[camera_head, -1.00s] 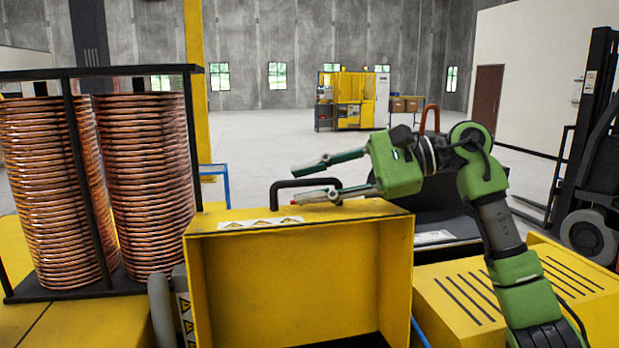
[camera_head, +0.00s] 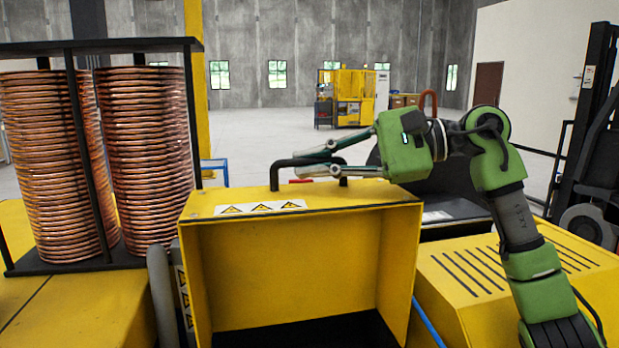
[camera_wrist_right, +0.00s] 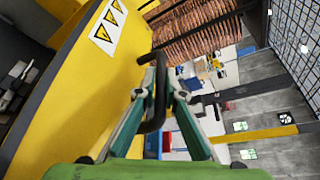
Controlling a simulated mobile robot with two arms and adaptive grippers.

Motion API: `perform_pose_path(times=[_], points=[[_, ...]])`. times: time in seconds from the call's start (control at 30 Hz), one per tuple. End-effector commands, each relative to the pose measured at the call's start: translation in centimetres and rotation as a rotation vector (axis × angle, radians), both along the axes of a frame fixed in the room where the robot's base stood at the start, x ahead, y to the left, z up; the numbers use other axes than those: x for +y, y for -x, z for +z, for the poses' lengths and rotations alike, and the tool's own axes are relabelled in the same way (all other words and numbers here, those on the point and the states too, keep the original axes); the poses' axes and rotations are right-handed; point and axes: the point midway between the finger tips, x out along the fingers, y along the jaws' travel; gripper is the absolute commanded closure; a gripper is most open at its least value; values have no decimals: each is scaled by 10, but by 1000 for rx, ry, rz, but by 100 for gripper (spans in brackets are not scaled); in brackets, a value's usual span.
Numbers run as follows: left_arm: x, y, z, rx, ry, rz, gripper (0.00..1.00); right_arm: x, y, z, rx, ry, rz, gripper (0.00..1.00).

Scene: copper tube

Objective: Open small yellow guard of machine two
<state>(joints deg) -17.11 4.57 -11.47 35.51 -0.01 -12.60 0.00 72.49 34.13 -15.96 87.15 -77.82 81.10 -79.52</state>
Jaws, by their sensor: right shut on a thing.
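The small yellow guard (camera_head: 300,265) is in the middle of the head view, a box-shaped cover with its open side facing me and warning triangles on its top. It also shows in the right wrist view (camera_wrist_right: 75,105). A black bar handle (camera_head: 285,163) stands on its top. My right gripper (camera_head: 322,160) reaches in from the right and is shut on the handle. In the right wrist view the fingers (camera_wrist_right: 155,92) close on either side of the handle (camera_wrist_right: 157,105). My left gripper is not in view.
A black rack (camera_head: 100,72) with two stacks of copper tube coils (camera_head: 145,150) stands at the left. A slotted yellow housing (camera_head: 480,290) is at the right. A forklift (camera_head: 595,150) stands at the far right. Open floor lies behind the guard.

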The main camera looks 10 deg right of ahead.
Motion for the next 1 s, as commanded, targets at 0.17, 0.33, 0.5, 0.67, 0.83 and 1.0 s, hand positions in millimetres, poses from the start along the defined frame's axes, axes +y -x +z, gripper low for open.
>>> perform_pose_path(times=[0.17, 0.33, 0.5, 0.67, 0.83, 1.0], points=[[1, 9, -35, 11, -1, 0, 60, 0, 20, -12, -84, 5, 1, 100], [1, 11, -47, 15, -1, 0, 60, 0, 35, -11, -131, 4, 0, 100], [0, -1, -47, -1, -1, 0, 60, 1, 39, -9, -142, 4, 2, 100], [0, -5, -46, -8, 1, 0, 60, 1, 39, -9, -140, 5, 2, 100], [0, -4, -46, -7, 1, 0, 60, 1, 39, -8, -141, 4, 2, 74], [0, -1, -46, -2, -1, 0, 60, 1, 39, -8, -141, 4, 2, 74]])
